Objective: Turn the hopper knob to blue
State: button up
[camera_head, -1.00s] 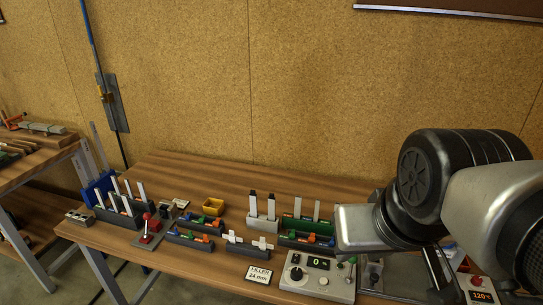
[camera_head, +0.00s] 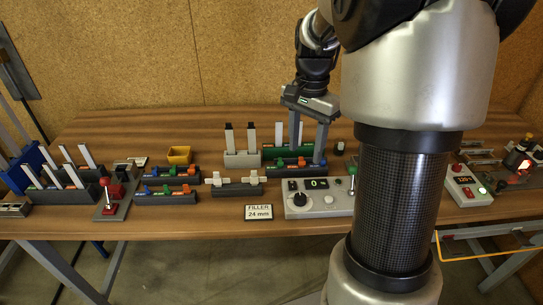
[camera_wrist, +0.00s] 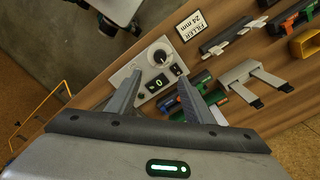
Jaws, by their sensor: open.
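A light grey control box (camera_head: 325,205) stands at the table's front edge, in the middle. It carries a round dark knob (camera_head: 299,199) on a pale dial, a black display (camera_head: 317,184) reading 0 and a green-topped lever (camera_head: 352,170). The knob also shows in the wrist view (camera_wrist: 160,56). Colour marks around it are too small to read, and I cannot tell where it points. My gripper (camera_head: 307,154) is open and empty, fingers down, above and behind the box. In the wrist view my gripper (camera_wrist: 160,82) has its fingers on either side of the display, apart from the knob.
A "FILLER 24 mm" sign (camera_head: 258,212) stands left of the box. Racks with coloured blocks (camera_head: 168,195), a grey holder with upright strips (camera_head: 243,158) and a yellow bin (camera_head: 179,155) lie left and behind.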

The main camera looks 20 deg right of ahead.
aim_at(300, 196)
notch_tip(300, 196, down, 17)
jog(key=shift+f+b, duration=0.1)
jog(key=shift+b, duration=0.75)
jog(key=shift+c, duration=0.4)
jog(key=c, duration=1)
jog(key=shift+o, duration=0.2)
jog(key=shift+n, duration=0.3)
jog(key=n, duration=0.5)
jog(key=shift+n, duration=0.3)
jog(key=n, duration=0.5)
jog(key=shift+n, duration=0.4)
